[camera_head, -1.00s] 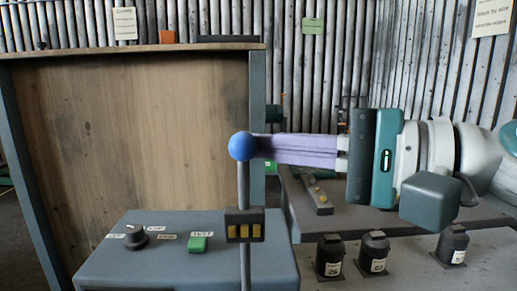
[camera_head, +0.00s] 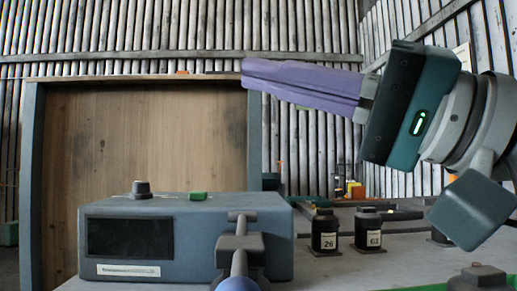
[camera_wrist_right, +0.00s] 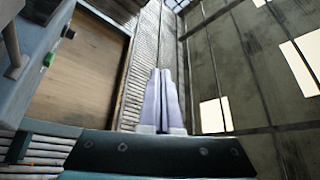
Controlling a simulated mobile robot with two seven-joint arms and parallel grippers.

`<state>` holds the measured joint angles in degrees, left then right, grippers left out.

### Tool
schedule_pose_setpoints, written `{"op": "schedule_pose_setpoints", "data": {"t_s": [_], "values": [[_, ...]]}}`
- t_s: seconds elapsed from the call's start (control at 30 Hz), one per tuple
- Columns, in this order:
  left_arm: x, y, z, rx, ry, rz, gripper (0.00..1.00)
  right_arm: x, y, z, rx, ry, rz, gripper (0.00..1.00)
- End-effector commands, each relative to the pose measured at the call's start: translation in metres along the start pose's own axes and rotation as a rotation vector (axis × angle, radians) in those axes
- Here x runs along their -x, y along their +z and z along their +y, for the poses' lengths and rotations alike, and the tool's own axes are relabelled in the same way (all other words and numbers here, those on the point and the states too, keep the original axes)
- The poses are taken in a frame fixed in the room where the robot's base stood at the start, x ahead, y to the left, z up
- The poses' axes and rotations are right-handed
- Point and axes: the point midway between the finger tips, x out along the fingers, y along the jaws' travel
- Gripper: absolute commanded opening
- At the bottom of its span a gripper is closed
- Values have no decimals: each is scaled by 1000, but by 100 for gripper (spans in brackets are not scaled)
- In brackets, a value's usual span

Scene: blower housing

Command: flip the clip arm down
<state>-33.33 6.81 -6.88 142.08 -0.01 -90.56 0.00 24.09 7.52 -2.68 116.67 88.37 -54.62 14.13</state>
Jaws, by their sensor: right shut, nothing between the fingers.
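The clip arm ends in a blue ball (camera_head: 238,284) at the bottom edge of the head view. It points down and toward me from a grey clip bracket (camera_head: 240,246) on the front of the blue-grey housing (camera_head: 185,262). Its lower end is cut off by the frame. My right gripper (camera_head: 248,76) has long purple fingers, shut and empty. It is raised well above the housing, apart from the ball. The fingers (camera_wrist_right: 160,78) also show shut in the right wrist view, with nothing between them. My left gripper is not in view.
The housing carries a dark knob (camera_head: 141,189), a green button (camera_head: 198,196) and a dark display (camera_head: 130,238). Black labelled canisters (camera_head: 324,231) stand to its right on the bench. A wooden panel (camera_head: 140,130) stands behind. A green-edged tray (camera_head: 430,287) is at the lower right.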

Motion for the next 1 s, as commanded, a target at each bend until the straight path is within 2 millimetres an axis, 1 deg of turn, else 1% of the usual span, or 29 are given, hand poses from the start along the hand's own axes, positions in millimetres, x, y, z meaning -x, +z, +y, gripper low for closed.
{"op": "schedule_pose_setpoints", "data": {"t_s": [0.03, 0.2, 0.23, 0.37, 0.6, 0.8, 1.0], "values": [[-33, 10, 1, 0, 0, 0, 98, 10, 18, 15, 39, -22, -2, 0], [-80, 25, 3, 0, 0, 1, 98, 24, 41, 20, 152, -89, -1, 0], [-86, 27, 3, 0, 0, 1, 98, 26, 44, 20, 166, -97, -1, 0], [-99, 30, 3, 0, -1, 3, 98, 31, 53, 24, 184, -107, -2, 0], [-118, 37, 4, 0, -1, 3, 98, 39, 67, 36, 181, -106, -1, 0], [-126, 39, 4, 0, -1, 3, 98, 42, 73, 41, 179, -106, -1, 0], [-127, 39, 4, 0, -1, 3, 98, 43, 74, 42, 178, -105, -1, 0]]}}
